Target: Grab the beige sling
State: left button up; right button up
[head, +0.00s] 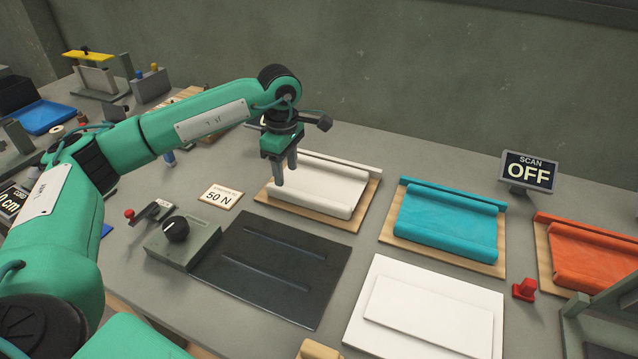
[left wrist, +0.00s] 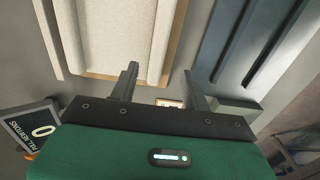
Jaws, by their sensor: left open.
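The beige sling (head: 325,190), a cream cloth with rolled long edges, lies on a wooden board (head: 345,222) at the back middle of the bench. My left gripper (head: 286,177) points down at the sling's left end in the head view, fingers apart and nothing between them. In the left wrist view the sling (left wrist: 115,35) fills the upper left, with the board's edge (left wrist: 180,35) beside it. The left fingers (left wrist: 160,72) are spread there, near the board's edge. I cannot tell their exact height above the sling. My right gripper is not in view.
A teal sling (head: 445,222) and an orange sling (head: 590,255) lie on boards to the right. A black ribbed plate (head: 275,265), a white panel (head: 430,315) and a grey knob box (head: 180,240) are nearer. A scan sign (head: 528,172) stands behind.

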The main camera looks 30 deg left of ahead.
aim_at(290, 190)
pick_arm(q)
jog(key=shift+f, duration=0.55)
jog(key=f, duration=0.2)
jog(key=f+p, duration=0.1)
jog(key=f, duration=0.1)
jog(key=shift+w+d+f, duration=0.15)
jog(key=shift+w+f, duration=0.05)
jog(key=shift+f, duration=0.2)
grip_shut()
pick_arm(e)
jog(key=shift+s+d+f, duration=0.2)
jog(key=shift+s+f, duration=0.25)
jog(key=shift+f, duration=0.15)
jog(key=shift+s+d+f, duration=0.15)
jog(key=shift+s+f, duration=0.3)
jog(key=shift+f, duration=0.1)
pick_arm(q)
jog(key=shift+r, duration=0.1)
